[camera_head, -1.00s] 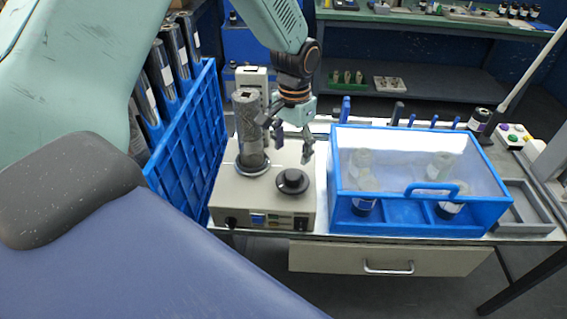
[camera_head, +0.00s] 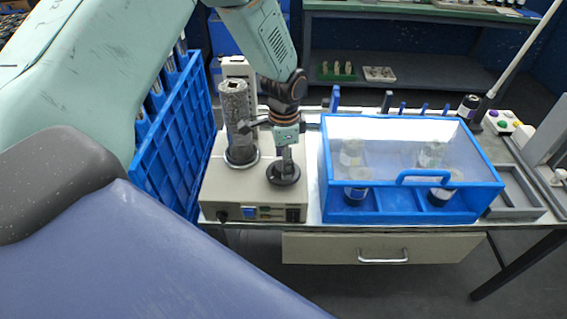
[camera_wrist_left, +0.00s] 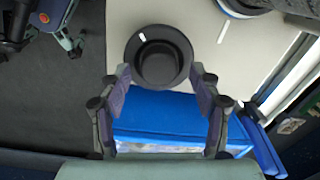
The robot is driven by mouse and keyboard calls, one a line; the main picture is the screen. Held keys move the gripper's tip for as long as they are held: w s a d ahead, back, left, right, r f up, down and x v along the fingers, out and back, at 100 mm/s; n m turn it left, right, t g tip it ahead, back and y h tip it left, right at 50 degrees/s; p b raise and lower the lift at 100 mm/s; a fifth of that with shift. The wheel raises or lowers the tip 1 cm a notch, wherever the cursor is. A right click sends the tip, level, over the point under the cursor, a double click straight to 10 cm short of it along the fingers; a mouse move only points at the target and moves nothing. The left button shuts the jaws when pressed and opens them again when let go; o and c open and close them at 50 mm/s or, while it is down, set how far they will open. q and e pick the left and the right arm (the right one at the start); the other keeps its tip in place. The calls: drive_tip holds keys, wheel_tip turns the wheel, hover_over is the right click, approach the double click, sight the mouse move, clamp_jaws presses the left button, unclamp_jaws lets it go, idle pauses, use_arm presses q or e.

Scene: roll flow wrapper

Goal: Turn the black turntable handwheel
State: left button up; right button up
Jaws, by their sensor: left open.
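The black turntable handwheel (camera_head: 283,176) is a round flanged knob on top of the beige machine box (camera_head: 255,212). In the left wrist view the handwheel (camera_wrist_left: 159,57) shows whole from above, with a short white mark on its flange. My left gripper (camera_head: 287,158) points down over the handwheel and hides part of it in the head view. Its fingers (camera_wrist_left: 160,80) are apart, with the handwheel just ahead between the tips; contact cannot be told. What looks like my right gripper (camera_wrist_left: 70,42) shows small at the wrist view's upper left; its jaws are unclear.
A grey roll (camera_head: 237,120) stands on the box's turntable, just left of my gripper. A blue-framed clear enclosure (camera_head: 410,218) with several bottles is close on the right. A blue crate rack (camera_head: 172,145) stands on the left. A drawer (camera_head: 350,248) is below.

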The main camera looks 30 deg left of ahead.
use_arm(q)
drive_tip(key=shift+s+f, duration=0.1)
drive_tip(key=shift+f, duration=0.45)
drive_tip(key=c, duration=1.1)
drive_tip(key=shift+c, duration=0.2)
